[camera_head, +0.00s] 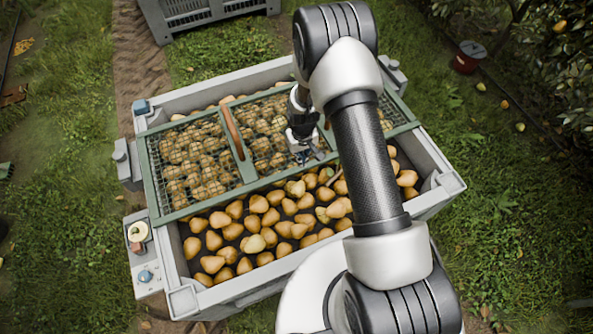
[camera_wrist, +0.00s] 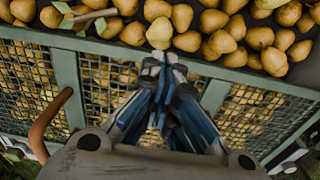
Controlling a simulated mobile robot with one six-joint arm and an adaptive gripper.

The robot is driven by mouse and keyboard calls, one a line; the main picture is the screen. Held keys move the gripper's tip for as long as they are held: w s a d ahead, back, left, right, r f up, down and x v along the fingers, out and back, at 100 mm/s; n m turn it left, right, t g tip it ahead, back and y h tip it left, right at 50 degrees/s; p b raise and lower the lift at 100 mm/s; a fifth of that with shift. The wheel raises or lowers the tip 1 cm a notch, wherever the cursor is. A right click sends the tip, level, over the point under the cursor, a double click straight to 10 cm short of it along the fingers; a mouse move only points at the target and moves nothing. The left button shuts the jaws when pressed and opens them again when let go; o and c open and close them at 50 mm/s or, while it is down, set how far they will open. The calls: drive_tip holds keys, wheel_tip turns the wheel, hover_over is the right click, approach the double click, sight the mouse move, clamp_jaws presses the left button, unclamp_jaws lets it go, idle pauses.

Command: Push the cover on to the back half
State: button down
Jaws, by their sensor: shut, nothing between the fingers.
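The cover (camera_head: 245,165), a green frame with wire mesh and curved brown handles, lies across the back part of a grey bin (camera_head: 210,94) full of pears. A narrow strip of pears shows behind its back edge. The front half is uncovered, with pears (camera_head: 270,222) open to view. My gripper (camera_head: 304,156) is shut and empty, pointing down at the cover's front rail. In the wrist view the closed fingertips (camera_wrist: 164,57) overlap the front rail of the cover (camera_wrist: 215,72); I cannot tell whether they touch it. My arm hides part of the cover's right side.
A brown twig with green leaves (camera_wrist: 85,18) lies on the pears near the front rail. A side panel (camera_head: 145,272) with knobs sits at the bin's left front. Another grey crate (camera_head: 200,14) stands behind; a red bucket (camera_head: 469,57) is at the back right. Grass surrounds the bin.

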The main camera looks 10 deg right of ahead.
drive_tip(key=f+b, duration=0.1)
drive_tip(key=f, duration=0.5)
drive_tip(key=f+b, duration=0.1)
drive_tip(key=f, duration=1)
drive_tip(key=shift+w+a+f+b, duration=0.1)
drive_tip(key=shift+a+f+b, duration=0.2)
drive_tip(key=shift+a+b, duration=0.1)
drive_tip(key=shift+w+r, duration=0.15)
drive_tip(key=shift+w, duration=0.45)
